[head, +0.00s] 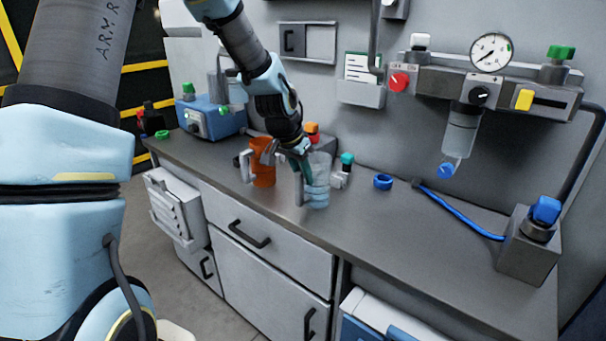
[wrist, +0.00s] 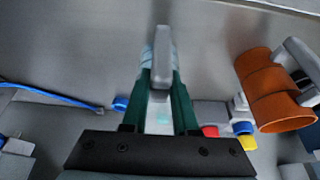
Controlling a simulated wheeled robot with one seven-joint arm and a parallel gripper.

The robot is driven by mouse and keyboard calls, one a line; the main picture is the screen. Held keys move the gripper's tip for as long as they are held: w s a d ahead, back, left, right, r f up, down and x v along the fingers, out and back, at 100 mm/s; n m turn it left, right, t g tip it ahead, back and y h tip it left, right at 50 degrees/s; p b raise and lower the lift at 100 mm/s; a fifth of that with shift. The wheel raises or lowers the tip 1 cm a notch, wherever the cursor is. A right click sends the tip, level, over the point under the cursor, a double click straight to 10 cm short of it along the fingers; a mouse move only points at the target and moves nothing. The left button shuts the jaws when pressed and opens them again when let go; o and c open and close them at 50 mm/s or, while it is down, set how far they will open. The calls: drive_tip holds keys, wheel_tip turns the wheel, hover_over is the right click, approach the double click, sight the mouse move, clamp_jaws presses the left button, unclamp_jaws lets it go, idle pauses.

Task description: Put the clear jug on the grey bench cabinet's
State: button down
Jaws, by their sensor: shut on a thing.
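The clear jug (head: 318,182) stands at the grey bench cabinet's (head: 370,220) top, near the front edge in the head view. It is see-through with a light grey handle facing the front. My gripper (head: 302,168) is at the jug from above and behind, shut on it. In the wrist view the green fingers of my gripper (wrist: 161,95) close on both sides of the grey handle of the clear jug (wrist: 162,60). The jug's body is mostly hidden behind the fingers there. I cannot tell whether the jug's base touches the bench top.
An orange jug (head: 263,165) stands close left of the clear jug; it also shows in the wrist view (wrist: 272,90). A blue ring (head: 383,181) and a blue hose (head: 455,214) lie to the right. A blue device (head: 210,118) stands at the far left. The right front bench top is clear.

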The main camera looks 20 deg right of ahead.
drive_tip(key=shift+f, duration=0.1)
drive_tip(key=c, duration=0.7)
unclamp_jaws()
drive_tip(key=b+v, duration=0.2)
drive_tip(key=v, duration=1)
drive_tip(key=s+a+f+n+y, duration=0.1)
drive_tip(key=s+a+f+n, duration=0.2)
drive_tip(key=a, duration=0.6)
drive_tip(key=s+a+f+n+y, duration=0.1)
drive_tip(key=a+n, duration=0.3)
drive_tip(key=a, duration=0.6)
drive_tip(key=s+a+f+n+y, duration=0.1)
drive_tip(key=s+a+f+n, duration=0.3)
drive_tip(key=a, duration=0.6)
drive_tip(key=shift+s+f+g+y, duration=0.3)
drive_tip(key=shift+y, duration=0.1)
